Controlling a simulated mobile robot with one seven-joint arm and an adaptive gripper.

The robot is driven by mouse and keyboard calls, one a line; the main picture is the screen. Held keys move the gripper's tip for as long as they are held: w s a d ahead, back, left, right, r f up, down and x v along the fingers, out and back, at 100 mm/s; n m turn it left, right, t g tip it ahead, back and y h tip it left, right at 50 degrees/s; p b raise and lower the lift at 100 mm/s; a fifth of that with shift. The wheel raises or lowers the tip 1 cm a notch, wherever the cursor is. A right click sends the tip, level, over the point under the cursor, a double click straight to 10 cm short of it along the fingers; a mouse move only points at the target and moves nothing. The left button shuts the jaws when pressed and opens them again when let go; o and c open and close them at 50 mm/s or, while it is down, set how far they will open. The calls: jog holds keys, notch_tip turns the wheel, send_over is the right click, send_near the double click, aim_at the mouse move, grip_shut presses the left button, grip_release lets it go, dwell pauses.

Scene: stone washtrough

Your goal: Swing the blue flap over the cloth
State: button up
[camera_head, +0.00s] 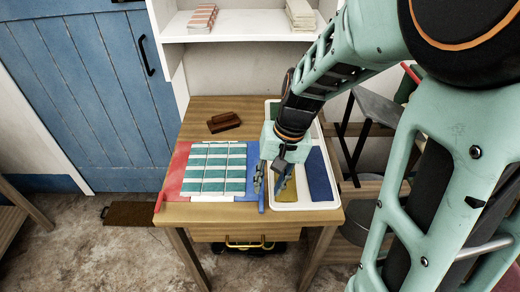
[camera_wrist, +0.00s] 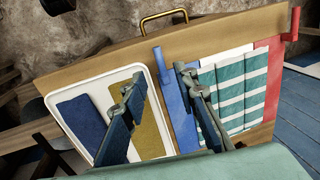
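The blue flap (camera_head: 252,172) lies flat on the table along the right side of the striped cloth. It also shows in the wrist view (camera_wrist: 180,112), with a raised blue tab (camera_wrist: 158,62) at its front end. The teal-and-white striped cloth (camera_head: 214,168) lies flat between the blue flap and a red flap (camera_head: 178,168); it also shows in the wrist view (camera_wrist: 242,92). My gripper (camera_head: 269,187) points down over the flap's right edge and the tray's left edge. Its fingers (camera_wrist: 156,80) are apart, with nothing held between them. Whether a finger touches the flap is unclear.
A white tray (camera_head: 318,204) with blue, yellow and green pieces stands right beside the blue flap. Brown blocks (camera_head: 224,122) lie behind the cloth. A shelf (camera_head: 240,27) rises at the back. My arm covers the right side of the head view.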

aim_at(262, 204)
jog(key=f, duration=0.3)
jog(key=a+f, duration=0.1)
jog(key=f, duration=0.3)
jog(key=shift+a+b, duration=0.15)
jog(key=shift+b, duration=0.25)
grip_shut()
